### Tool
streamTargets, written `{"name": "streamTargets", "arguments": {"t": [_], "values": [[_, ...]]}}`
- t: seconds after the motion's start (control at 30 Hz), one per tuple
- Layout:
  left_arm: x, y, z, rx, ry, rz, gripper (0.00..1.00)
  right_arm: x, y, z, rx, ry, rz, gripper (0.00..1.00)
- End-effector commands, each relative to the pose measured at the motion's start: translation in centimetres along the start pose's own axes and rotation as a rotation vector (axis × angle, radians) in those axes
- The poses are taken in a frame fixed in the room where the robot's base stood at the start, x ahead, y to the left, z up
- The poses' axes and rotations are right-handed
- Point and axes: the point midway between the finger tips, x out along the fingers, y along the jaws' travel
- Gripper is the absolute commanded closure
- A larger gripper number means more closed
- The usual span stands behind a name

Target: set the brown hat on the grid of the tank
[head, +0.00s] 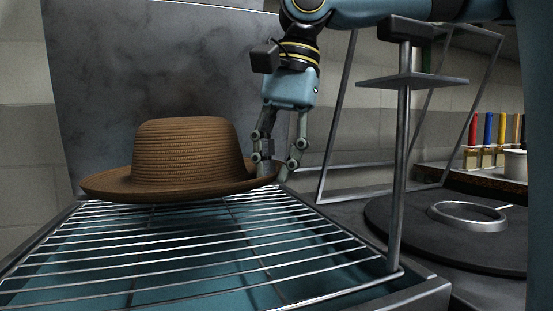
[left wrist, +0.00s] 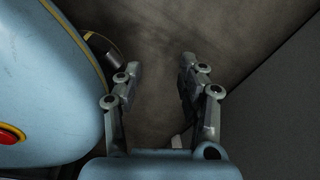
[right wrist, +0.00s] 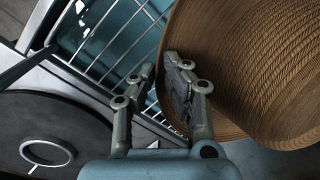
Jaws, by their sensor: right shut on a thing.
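The brown hat (head: 185,150), a woven hat with a wide brim, is upright over the back left part of the grid (head: 200,249) of the tank (head: 430,290). I cannot tell whether its brim touches the bars. My right gripper (head: 277,167) points down at the hat's right side and is shut on the brim. In the right wrist view the hat (right wrist: 250,60) fills the right side, with its brim at the fingers. My left gripper (left wrist: 160,64) shows only in the left wrist view, with its fingers apart and nothing between them.
A metal post with a small plate (head: 405,85) rises at the grid's right edge. Right of the tank is a dark round plate with a metal ring (head: 467,216). A grey panel (head: 150,70) stands behind the hat. The front of the grid is bare.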

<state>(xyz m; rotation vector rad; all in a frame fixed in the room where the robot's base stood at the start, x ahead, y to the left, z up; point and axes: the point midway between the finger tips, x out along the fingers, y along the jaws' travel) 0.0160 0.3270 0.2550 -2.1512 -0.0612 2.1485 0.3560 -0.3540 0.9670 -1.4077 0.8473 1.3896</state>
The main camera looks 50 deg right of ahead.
Motion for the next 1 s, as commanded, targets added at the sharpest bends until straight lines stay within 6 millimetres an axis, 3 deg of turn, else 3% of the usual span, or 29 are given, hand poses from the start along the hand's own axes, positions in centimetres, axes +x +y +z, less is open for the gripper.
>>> {"name": "streamTargets", "arguments": {"t": [0.23, 0.7, 1.0], "values": [[-0.8, -0.1, -0.2, 0.0, 0.007, 0.0, 0.6, -0.3, 0.0, 0.0, -0.007, -0.006, -0.005, 1.0], [-6.4, 1.4, 1.4, -0.013, 0.026, 0.023, 0.6, 1.7, 0.3, -0.2, -0.014, -0.006, -0.042, 1.0], [-6.3, 1.6, 1.9, -0.014, 0.024, 0.025, 0.6, 3.5, 0.6, -0.4, -0.004, 0.001, -0.042, 1.0]]}}
